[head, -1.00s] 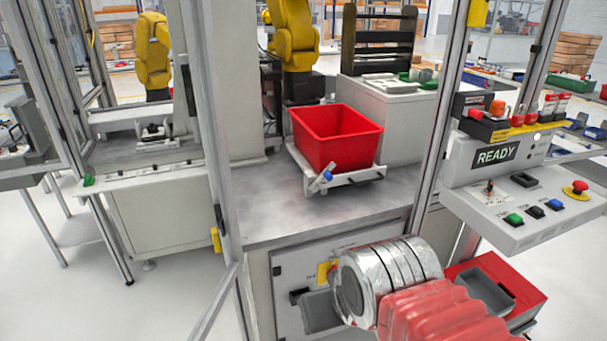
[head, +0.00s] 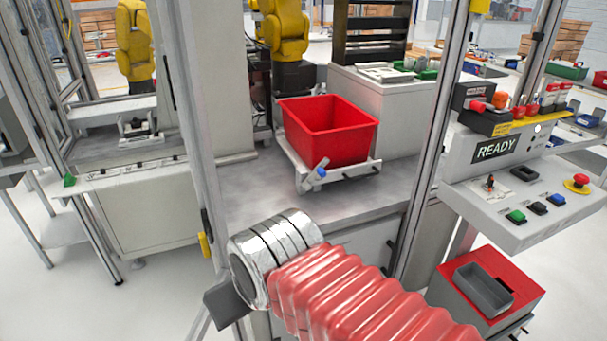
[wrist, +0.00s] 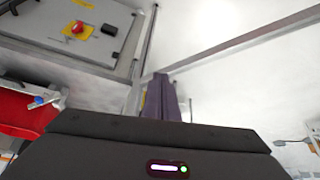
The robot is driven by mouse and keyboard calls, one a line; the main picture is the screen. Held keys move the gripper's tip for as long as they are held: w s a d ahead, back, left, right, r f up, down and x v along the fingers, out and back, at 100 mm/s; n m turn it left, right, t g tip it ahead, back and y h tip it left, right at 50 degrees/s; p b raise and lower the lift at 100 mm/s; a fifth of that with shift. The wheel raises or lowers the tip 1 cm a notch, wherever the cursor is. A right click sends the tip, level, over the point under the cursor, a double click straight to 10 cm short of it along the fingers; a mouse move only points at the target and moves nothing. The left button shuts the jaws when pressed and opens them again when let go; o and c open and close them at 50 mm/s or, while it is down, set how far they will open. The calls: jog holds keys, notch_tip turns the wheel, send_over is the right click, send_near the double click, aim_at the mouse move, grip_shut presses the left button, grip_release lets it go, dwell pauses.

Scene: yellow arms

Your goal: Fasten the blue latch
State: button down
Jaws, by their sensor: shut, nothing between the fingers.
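The blue latch (head: 321,173) is a small grey lever with a blue part, tilted at the front left of the pale fixture under a red bin (head: 325,138). In the wrist view the blue latch (wrist: 37,101) is at the far left, beside the red bin (wrist: 18,112). My gripper (wrist: 162,98) shows there as dark, closed fingers pointing away from the camera, with nothing between them. It is well apart from the latch. In the head view my silver and red arm is low in the middle, and the fingertips cannot be made out.
A cell post stands left of the fixture and another (head: 437,130) right of it, with an open gap between. A control panel (head: 520,205) with a READY display and buttons juts out at right. A red box (head: 525,272) is below it. Grey worktop (head: 260,195) is bare before the fixture.

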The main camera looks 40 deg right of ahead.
dwell(0.3)
jog(key=w+d+f+n+t+h, duration=0.1)
jog(key=w+d+n+t+h, duration=0.3)
jog(key=w+d, duration=1.4)
jog(key=w+d+f+n+t+h, duration=0.1)
jog(key=w+d+f+t+h, duration=0.1)
jog(key=d, duration=0.6)
jog(key=w+d+f+n+t+h, duration=0.1)
jog(key=w+d+f+t+h, duration=0.1)
jog(key=d, duration=0.7)
jog(key=shift+w+d+f+n+t, duration=0.15)
jog(key=shift+w+f+n+t, duration=0.3)
jog(key=shift+w, duration=0.75)
jog(key=shift+r, duration=0.1)
